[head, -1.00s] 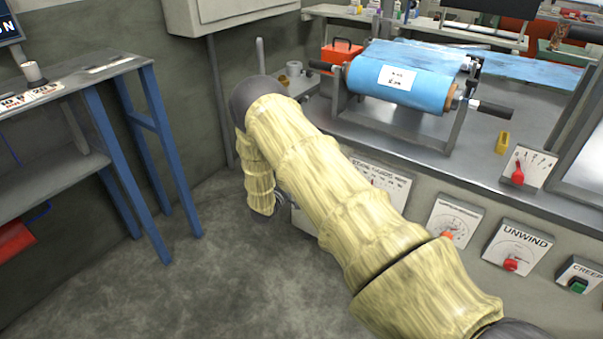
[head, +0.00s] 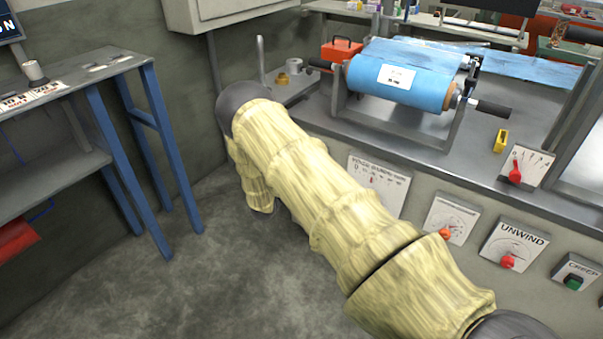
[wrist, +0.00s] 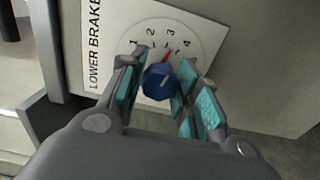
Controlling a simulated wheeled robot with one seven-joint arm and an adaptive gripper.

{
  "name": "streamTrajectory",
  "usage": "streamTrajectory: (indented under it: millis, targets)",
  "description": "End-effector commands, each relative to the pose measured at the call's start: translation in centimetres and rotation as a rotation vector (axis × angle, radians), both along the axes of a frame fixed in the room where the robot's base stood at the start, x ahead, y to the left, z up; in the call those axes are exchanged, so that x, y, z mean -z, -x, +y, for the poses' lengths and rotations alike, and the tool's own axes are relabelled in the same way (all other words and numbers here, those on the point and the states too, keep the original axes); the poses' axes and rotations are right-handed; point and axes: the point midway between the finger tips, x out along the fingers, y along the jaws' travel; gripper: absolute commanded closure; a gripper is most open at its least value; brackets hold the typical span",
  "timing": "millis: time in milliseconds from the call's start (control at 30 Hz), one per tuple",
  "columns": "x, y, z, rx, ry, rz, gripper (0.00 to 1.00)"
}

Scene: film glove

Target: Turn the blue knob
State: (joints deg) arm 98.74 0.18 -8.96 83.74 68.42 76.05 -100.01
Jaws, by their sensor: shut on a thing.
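In the wrist view the blue knob (wrist: 159,83) sits on a white dial plate (wrist: 112,30) lettered LOWER BRAKE, with numbers around an arc. A red pointer (wrist: 167,57) shows just above the knob, near the 3. My gripper (wrist: 160,76) is shut on the blue knob, one teal-padded finger on each side of it. In the head view my yellow-sleeved arm reaches down beside the machine; the gripper and the blue knob are hidden there.
A blue film roll (head: 400,80) is above. A blue-legged table (head: 172,150) stands left, with open floor between.

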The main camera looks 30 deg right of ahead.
Motion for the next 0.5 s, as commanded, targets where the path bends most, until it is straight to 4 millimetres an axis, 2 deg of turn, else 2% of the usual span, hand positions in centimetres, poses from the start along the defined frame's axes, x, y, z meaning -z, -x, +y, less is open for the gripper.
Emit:
streamTrajectory:
  millis: [433, 467, 500]
  targets:
    - [0.12, -0.05, 0.18, -0.002, 0.000, 0.009, 0.92]
    - [0.12, -0.05, 0.18, -0.002, 0.000, 0.009, 0.62]
    - [0.11, -0.04, 0.17, -0.002, 0.000, 0.009, 0.55]
